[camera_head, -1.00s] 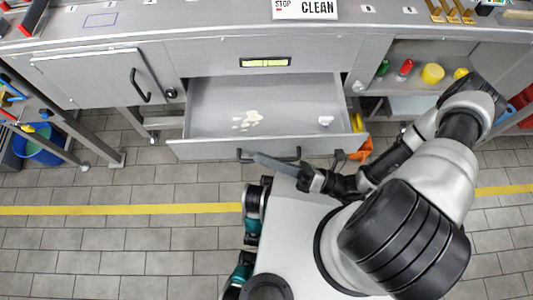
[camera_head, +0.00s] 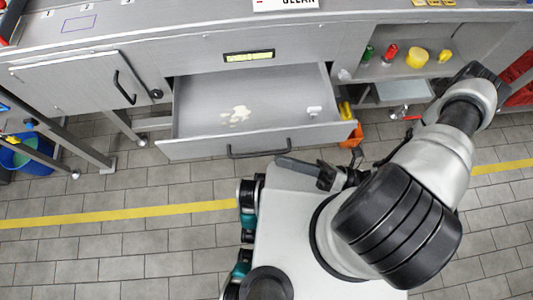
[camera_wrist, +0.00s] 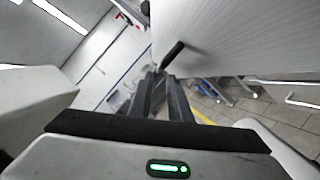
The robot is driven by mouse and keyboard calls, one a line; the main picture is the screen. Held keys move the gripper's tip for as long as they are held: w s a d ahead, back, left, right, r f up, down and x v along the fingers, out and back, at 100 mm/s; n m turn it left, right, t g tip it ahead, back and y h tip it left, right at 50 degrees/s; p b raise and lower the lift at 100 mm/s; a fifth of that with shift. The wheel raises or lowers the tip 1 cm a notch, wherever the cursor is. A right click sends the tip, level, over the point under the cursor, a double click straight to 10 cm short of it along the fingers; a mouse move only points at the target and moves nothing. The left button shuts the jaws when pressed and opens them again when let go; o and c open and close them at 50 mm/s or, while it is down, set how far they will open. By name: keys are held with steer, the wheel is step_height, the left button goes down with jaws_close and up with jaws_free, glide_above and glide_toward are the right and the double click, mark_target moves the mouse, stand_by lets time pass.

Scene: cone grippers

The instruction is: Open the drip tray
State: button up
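The drip tray (camera_head: 188,122) is a grey metal drawer under the counter, pulled out so that its inside shows, with a pale spill (camera_head: 236,115) on its floor. Its dark bar handle (camera_head: 258,153) is on the front panel. My gripper (camera_head: 280,160) is close to the right end of this handle, in front of the panel. In the wrist view, the dark fingers (camera_wrist: 163,85) lie near each other, and a dark bar, seemingly the handle (camera_wrist: 172,54), shows beyond their tips. I cannot tell whether they touch it or how far apart they are.
A small white object (camera_head: 314,111) lies in the tray's right side. A closed cabinet door (camera_head: 75,82) is at the left. An open shelf at the right holds red, green and yellow items (camera_head: 415,59). An orange object (camera_head: 352,137) is beside the tray.

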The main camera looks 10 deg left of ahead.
steer(key=v, duration=0.9)
steer(key=shift+d, duration=0.2)
steer(key=shift+f, duration=0.1)
